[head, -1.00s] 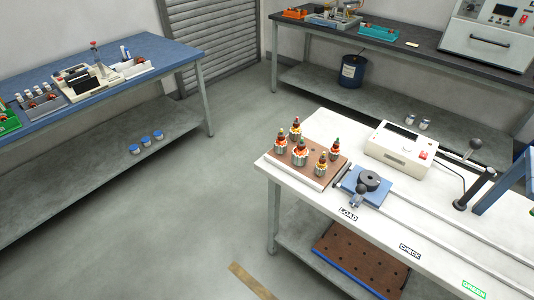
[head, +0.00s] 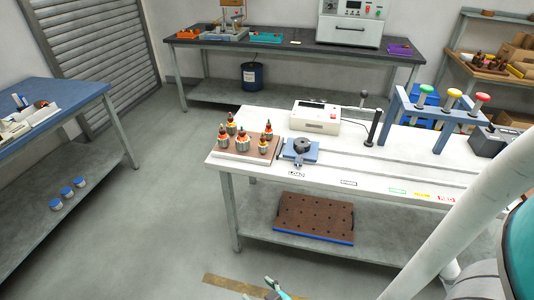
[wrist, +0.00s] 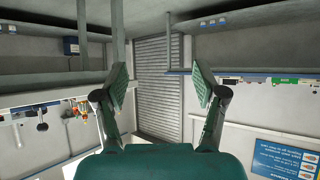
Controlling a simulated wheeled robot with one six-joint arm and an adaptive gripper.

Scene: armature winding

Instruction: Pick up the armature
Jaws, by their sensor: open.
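Several armatures (head: 242,143), with red-orange windings, stand upright on a brown board (head: 265,153) at the left end of the white table. The task does not say which one is meant, and they look alike. My gripper (wrist: 162,87) is open in the wrist view, with nothing between its fingers. In the head view only a small part of it shows at the bottom edge, in front of the table and well away from the armatures. The wrist view looks inverted, and the armatures (wrist: 80,107) appear small at its left.
The white table (head: 345,175) also carries a blue fixture (head: 300,152), a cream instrument box (head: 315,118) and a blue frame with coloured buttons (head: 440,117). A brown perforated board (head: 313,218) lies on its lower shelf. A blue bench (head: 90,95) stands left; floor between is clear.

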